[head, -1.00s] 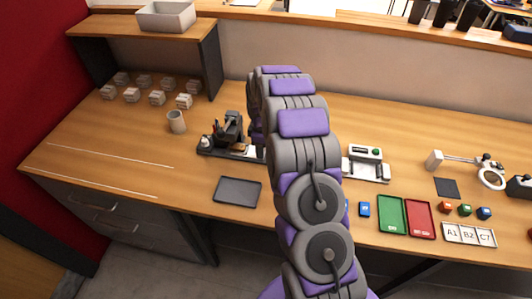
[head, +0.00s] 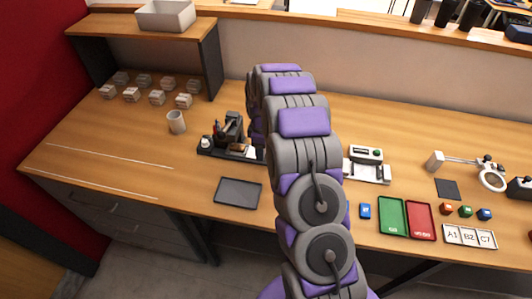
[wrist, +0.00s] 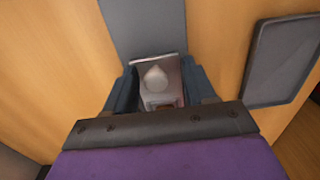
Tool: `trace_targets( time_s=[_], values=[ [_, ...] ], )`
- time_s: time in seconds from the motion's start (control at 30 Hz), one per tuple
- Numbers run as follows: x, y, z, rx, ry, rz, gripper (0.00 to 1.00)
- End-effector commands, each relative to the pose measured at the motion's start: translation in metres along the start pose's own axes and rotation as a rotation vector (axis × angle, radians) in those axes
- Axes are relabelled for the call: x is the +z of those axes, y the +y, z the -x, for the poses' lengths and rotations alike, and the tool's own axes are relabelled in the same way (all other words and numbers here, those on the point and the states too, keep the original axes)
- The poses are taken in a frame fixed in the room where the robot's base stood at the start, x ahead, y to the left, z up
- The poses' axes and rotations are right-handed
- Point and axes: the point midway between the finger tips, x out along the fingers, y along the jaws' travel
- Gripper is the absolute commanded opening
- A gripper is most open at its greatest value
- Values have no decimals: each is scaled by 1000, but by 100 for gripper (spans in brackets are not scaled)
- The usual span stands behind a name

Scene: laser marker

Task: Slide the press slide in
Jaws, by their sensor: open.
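The black press (head: 232,132) stands on a dark base left of my arm in the head view. The right end of its base is hidden behind my arm. In the wrist view, a pale metal plate with a rounded light knob (wrist: 156,77), apparently the press slide, lies between the fingers of my gripper (wrist: 158,84). The fingers are open, one on each side of the knob. I cannot tell whether they touch the plate. A blue-grey strip (wrist: 145,25) runs beyond it. My gripper is hidden behind my arm in the head view.
A dark tray (head: 238,193) lies in front of the press and also shows in the wrist view (wrist: 282,62). A grey cup (head: 176,122) stands left of the press. Right of my arm are a white device (head: 367,165) and green (head: 392,214) and red (head: 420,220) trays.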

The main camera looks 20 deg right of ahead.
Motion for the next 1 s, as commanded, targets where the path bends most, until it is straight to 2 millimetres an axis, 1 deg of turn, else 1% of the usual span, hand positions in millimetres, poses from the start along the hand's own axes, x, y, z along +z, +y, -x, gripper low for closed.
trace_targets(
  time_s=[0.03,0.2,0.5,0.6,1.0],
  values=[
    [0,1,9,6,3,0,55],
    [-1,3,29,16,7,0,55],
    [-1,3,56,21,10,0,55],
    [-1,3,59,20,10,0,55],
    [-1,4,59,22,10,0,55]
  ],
)
